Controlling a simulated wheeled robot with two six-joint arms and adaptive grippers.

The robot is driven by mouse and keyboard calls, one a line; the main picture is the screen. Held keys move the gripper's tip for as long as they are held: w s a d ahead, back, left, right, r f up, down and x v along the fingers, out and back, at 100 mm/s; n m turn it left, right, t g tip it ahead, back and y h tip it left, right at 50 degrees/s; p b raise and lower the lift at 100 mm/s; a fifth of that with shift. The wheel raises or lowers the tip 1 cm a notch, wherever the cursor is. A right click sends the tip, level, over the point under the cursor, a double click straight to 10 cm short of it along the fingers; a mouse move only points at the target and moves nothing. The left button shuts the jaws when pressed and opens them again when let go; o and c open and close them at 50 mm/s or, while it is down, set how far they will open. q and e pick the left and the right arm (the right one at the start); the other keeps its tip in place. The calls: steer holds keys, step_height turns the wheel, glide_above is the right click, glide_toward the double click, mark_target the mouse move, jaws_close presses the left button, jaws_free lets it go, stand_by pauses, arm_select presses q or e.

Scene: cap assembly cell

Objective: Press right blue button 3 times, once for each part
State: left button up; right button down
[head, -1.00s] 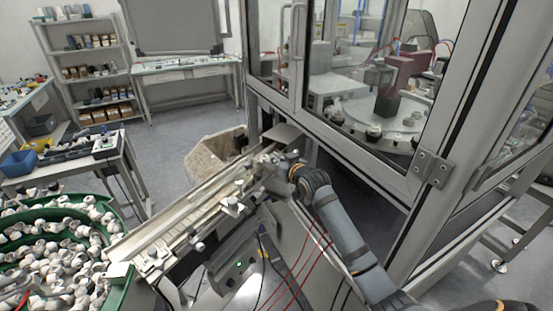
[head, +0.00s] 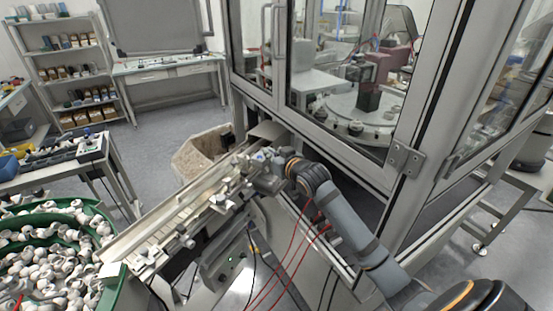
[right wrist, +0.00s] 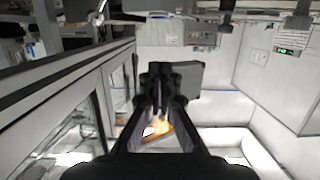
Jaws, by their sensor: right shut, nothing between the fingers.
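My right gripper (head: 249,160) is at the far end of the rail conveyor (head: 165,218), beside the glazed cabinet. In the right wrist view my right gripper (right wrist: 158,72) has its fingertips together with nothing between them. A grey block or plate (right wrist: 188,78) shows just behind and to the right of the fingertips; I cannot tell whether they touch it. I cannot make out the blue button for certain in either view; the gripper and wrist cover part of the conveyor's far end. My left gripper is not in view.
The glazed cabinet (head: 408,158) stands close to the right of my arm. A green-rimmed bin of white parts (head: 55,245) is at lower left. A beige bin (head: 200,150) is behind the conveyor. Red and black cables hang below my arm.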

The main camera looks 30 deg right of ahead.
steer(key=shift+b+v, duration=0.35)
steer(key=shift+v, duration=1.75)
